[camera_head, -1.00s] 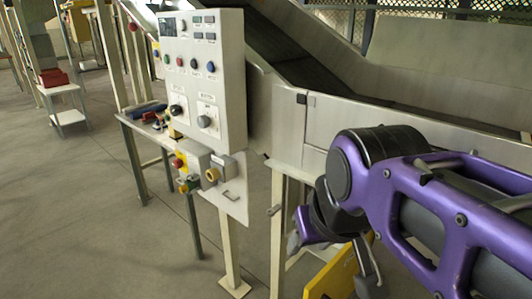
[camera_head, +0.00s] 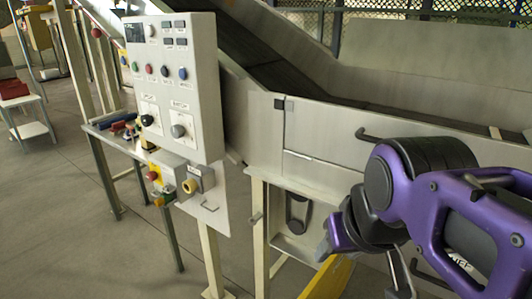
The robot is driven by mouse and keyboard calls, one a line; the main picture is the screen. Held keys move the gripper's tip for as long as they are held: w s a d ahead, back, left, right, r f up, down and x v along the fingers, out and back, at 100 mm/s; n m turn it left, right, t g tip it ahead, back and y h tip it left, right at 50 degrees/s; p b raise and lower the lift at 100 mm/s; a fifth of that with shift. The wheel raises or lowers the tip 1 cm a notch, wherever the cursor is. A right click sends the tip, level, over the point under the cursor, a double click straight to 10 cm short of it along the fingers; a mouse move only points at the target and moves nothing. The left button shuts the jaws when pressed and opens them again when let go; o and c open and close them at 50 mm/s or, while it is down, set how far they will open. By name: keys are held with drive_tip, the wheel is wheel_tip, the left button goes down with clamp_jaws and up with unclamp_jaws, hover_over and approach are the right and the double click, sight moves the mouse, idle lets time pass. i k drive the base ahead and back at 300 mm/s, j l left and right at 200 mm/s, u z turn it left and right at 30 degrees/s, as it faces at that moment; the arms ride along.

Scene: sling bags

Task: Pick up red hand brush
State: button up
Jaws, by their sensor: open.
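A small red item (camera_head: 131,131) lies among blue and dark items on the narrow table behind the control panel. It is too small and partly hidden to tell if it is the red hand brush. My gripper (camera_head: 362,262) is at the lower right, beyond the purple arm links, and partly cut off by the bottom edge. It is open, with nothing seen between its fingers. It is well apart from the narrow table, with the control panel between them in the picture.
The white control panel (camera_head: 178,80) with knobs and buttons stands on posts left of centre. The narrow table (camera_head: 104,132) is behind it. A grey conveyor (camera_head: 330,130) runs to the right. A white stand (camera_head: 30,130) with a red box is at far left. Floor at lower left is clear.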

sight(117, 128)
drive_tip(key=i+j+u, duration=1.1)
drive_tip(key=i+u, duration=0.15)
drive_tip(key=i, duration=0.2)
drive_tip(key=i+u, duration=0.3)
drive_tip(key=i, duration=0.2)
drive_tip(key=i+j+z, duration=0.25)
drive_tip(key=i, duration=0.85)
drive_tip(key=i+j+z, duration=0.1)
drive_tip(key=i+z, duration=0.3)
drive_tip(key=i+j+z, duration=0.2)
drive_tip(key=i+z, duration=0.25)
drive_tip(key=i+j+z, duration=0.2)
drive_tip(key=z, duration=0.2)
drive_tip(key=i+j+z, duration=0.15)
drive_tip(key=j+z, duration=0.2)
drive_tip(key=i+j+z, duration=0.1)
drive_tip(key=j+z, duration=0.15)
drive_tip(key=z, duration=0.15)
drive_tip(key=i+j+z, duration=0.1)
drive_tip(key=j+z, duration=0.25)
